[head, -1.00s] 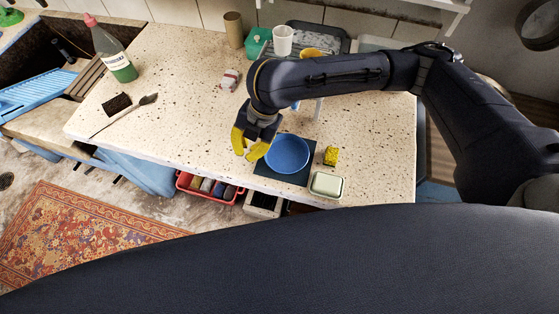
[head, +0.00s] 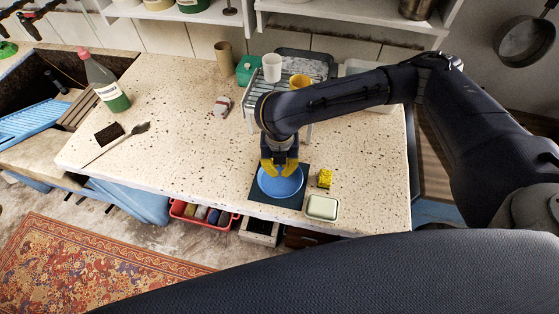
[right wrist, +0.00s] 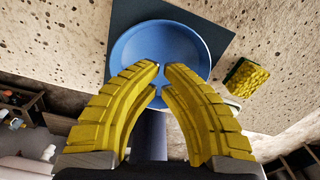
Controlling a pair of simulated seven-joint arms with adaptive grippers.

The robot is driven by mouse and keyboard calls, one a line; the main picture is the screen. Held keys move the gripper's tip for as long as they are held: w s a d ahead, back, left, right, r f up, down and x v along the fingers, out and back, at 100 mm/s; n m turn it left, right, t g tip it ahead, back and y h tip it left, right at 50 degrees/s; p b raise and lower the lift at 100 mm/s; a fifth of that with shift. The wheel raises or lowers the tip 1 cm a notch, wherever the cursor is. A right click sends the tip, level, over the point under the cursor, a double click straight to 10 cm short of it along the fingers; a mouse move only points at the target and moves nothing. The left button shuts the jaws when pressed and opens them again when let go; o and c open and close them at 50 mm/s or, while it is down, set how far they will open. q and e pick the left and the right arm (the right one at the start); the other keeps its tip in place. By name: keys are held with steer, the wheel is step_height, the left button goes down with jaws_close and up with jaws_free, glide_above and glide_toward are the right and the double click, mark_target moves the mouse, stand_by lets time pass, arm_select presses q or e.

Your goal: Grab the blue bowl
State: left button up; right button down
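The blue bowl (head: 281,184) sits upright on a dark square mat (head: 259,208) near the front edge of the stone counter; it also shows in the right wrist view (right wrist: 165,45). My right gripper (head: 279,172) has yellow fingers and hangs over the far side of the bowl. In the right wrist view its fingertips (right wrist: 161,67) are apart, with a narrow gap and part of the bowl's near rim between them. The fingers overlap the bowl in the picture; I cannot tell whether they touch it. My left gripper is not in view.
A yellow sponge (head: 324,179) and a soap dish (head: 321,207) stand just right of the mat. A wire rack (head: 249,107) with cups is behind my right arm. A brush (head: 118,141) and a green bottle (head: 106,82) are at left.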

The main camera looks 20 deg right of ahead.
mark_target(280, 190)
step_height(280, 190, down, 4)
steer(key=shift+f, duration=0.1)
steer(key=shift+s+a+r, duration=0.1)
steer(key=shift+s+a, duration=0.1)
steer(key=shift+s, duration=0.35)
steer(key=shift+s+a+r, duration=0.1)
steer(key=shift+s+a, duration=0.05)
steer(key=shift+s, duration=0.4)
steer(key=shift+s+a, duration=0.2)
steer(key=shift+s, duration=0.65)
